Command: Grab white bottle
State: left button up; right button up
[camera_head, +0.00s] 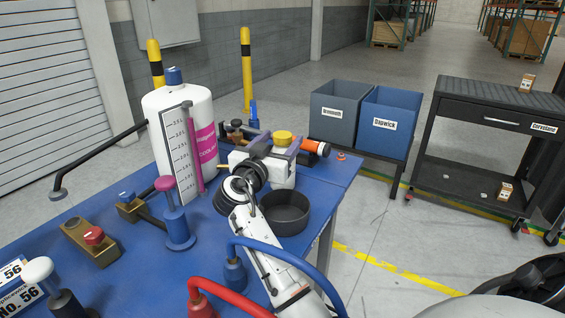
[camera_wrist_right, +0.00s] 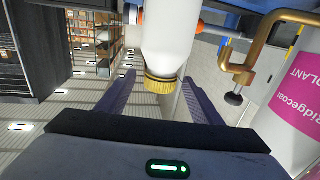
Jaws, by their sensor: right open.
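The white bottle (camera_head: 284,177) with a yellow cap (camera_head: 283,136) stands upright on the blue workbench (camera_head: 335,178), near its far right edge. My right gripper (camera_head: 278,146) is at the bottle's upper part, with a purple finger on either side. In the right wrist view the bottle (camera_wrist_right: 171,35) appears cap-down, between the two spread fingers of the right gripper (camera_wrist_right: 158,78). The fingers are open; I cannot tell whether either touches the bottle. The bottle's lower part is partly hidden by my wrist in the head view. My left gripper is not in view.
A dark round bowl (camera_head: 287,219) sits close in front of the bottle. An orange-ended cylinder (camera_head: 315,147) lies behind it. A big white tank (camera_head: 158,115) and a blue post with a pink knob (camera_head: 177,220) stand left. Grey and blue bins (camera_head: 388,122) are beyond the bench.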

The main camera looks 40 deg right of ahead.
jog(key=shift+x, duration=1.05)
grip_shut()
